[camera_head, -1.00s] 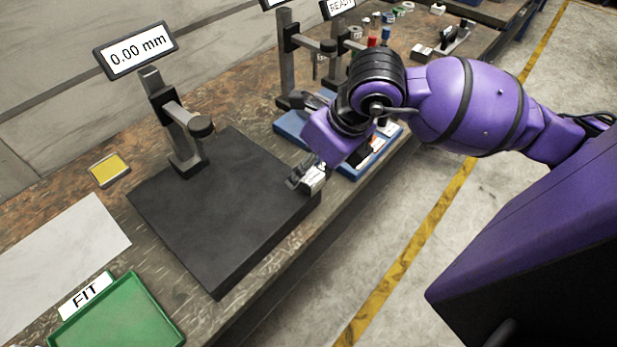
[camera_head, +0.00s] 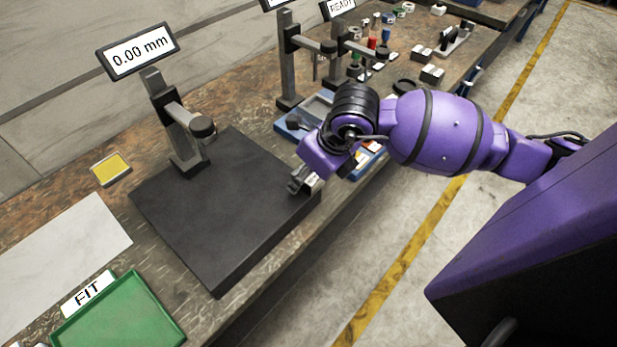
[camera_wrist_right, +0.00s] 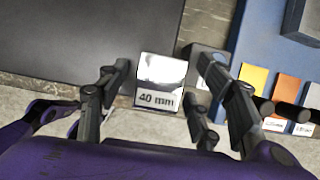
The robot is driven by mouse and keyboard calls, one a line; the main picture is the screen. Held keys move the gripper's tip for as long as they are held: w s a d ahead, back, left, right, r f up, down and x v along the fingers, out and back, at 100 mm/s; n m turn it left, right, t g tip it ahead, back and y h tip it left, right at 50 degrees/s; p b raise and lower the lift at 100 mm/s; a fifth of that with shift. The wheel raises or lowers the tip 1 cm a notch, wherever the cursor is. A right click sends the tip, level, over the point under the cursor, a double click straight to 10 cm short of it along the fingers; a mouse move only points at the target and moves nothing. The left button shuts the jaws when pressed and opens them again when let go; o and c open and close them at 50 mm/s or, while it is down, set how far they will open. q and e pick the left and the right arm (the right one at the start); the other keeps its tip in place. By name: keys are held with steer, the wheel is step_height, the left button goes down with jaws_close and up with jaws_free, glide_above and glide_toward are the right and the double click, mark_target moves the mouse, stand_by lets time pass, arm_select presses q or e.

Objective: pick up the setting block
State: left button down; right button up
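The setting block, a shiny silver block marked "40 mm" (camera_wrist_right: 161,72), shows in the right wrist view near the corner of the black base plate (camera_wrist_right: 70,38). My right gripper (camera_wrist_right: 164,84) is open, with one finger on each side of the block and visible gaps between. In the head view the right gripper (camera_head: 303,182) is low at the right corner of the black plate (camera_head: 215,215), and the block is mostly hidden by it. I cannot tell whether the block rests on the plate or beside it. My left gripper is not in view.
A gauge stand (camera_head: 185,130) with a "0.00 mm" display (camera_head: 138,50) rises at the plate's back. A blue tray (camera_head: 288,128) with coloured pieces lies right of the plate. A green FIT tray (camera_head: 120,320) is at front left. The bench edge is close to the gripper.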

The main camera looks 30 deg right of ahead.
jaws_close()
steer(key=shift+w+r, duration=0.1)
steer(key=shift+r, duration=0.1)
stand_by(0.3)
